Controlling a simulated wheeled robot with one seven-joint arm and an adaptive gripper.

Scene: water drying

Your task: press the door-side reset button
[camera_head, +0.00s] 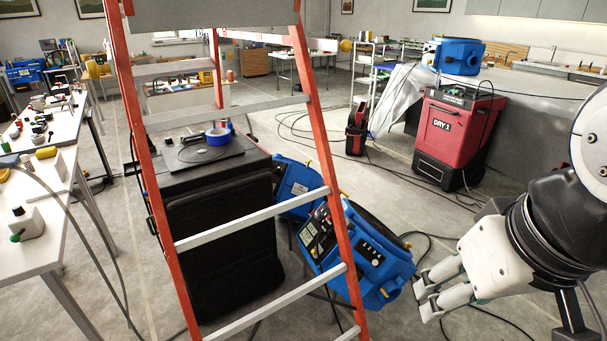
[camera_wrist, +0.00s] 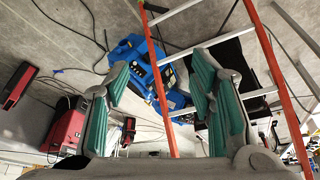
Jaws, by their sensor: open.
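I cannot make out which control is the door-side reset button, and no door is clear in either view. A blue machine (camera_head: 384,236) stands on the floor behind the orange ladder (camera_head: 327,145), with control panels on its faces. It also shows between my fingers in the wrist view (camera_wrist: 135,53). My gripper (camera_head: 423,293) is at the lower right in the head view, to the right of the blue machine and apart from it. Its teal-padded fingers are spread and empty in the wrist view (camera_wrist: 160,82).
A black box (camera_head: 222,235) stands behind the ladder, blue tape (camera_head: 218,136) on top. A red dryer marked DRY 1 (camera_head: 446,135) stands at the back right; it shows at left in the wrist view (camera_wrist: 68,125). Cables cross the floor. A white table (camera_head: 40,230) lines the left.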

